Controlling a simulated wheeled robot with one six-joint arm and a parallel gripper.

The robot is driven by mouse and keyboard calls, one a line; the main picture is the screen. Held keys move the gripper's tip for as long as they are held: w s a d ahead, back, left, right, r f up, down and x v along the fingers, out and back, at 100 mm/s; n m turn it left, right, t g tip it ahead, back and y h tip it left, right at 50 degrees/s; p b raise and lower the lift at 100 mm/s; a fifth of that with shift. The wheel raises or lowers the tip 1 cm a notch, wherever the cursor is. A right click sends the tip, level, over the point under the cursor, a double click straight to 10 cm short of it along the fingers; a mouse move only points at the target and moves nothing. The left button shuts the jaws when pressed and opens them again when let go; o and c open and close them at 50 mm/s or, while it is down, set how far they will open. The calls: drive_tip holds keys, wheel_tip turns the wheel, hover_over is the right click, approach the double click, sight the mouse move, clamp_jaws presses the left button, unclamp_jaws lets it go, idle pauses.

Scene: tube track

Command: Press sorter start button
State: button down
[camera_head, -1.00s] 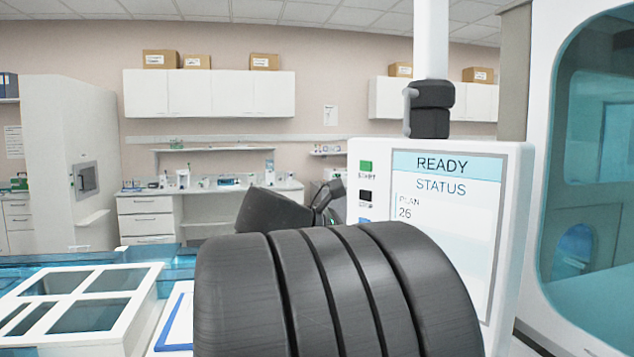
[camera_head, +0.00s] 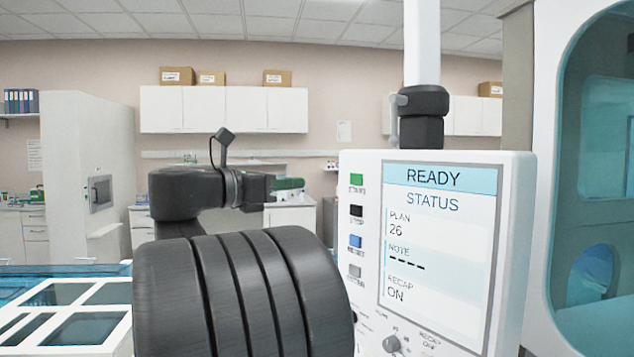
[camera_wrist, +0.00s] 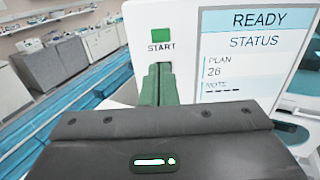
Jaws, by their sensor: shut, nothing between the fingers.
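The green START button (camera_head: 357,180) is the top one in a column of buttons on the left side of the white sorter panel (camera_head: 365,270). It also shows in the wrist view (camera_wrist: 161,35), with the label START under it. My gripper (camera_wrist: 160,70) is shut and empty. Its green fingers point at the panel and appear just below the START label in the wrist view. In the head view my gripper (camera_head: 301,184) is left of the button, with a visible gap in the picture. The screen (camera_head: 440,190) reads READY, STATUS, PLAN 26, RECAP ON.
Below START are a black button (camera_head: 356,211), a blue button (camera_head: 355,241) and a grey button (camera_head: 354,271). A knob (camera_head: 391,344) is lower on the panel. A white tray (camera_head: 80,338) stands at lower left. A tinted enclosure (camera_head: 548,200) is on the right.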

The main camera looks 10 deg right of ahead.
sight(355, 179)
drive_tip(key=p+x, duration=0.2)
drive_tip(key=x, duration=1.1)
drive_tip(key=shift+d, duration=0.15)
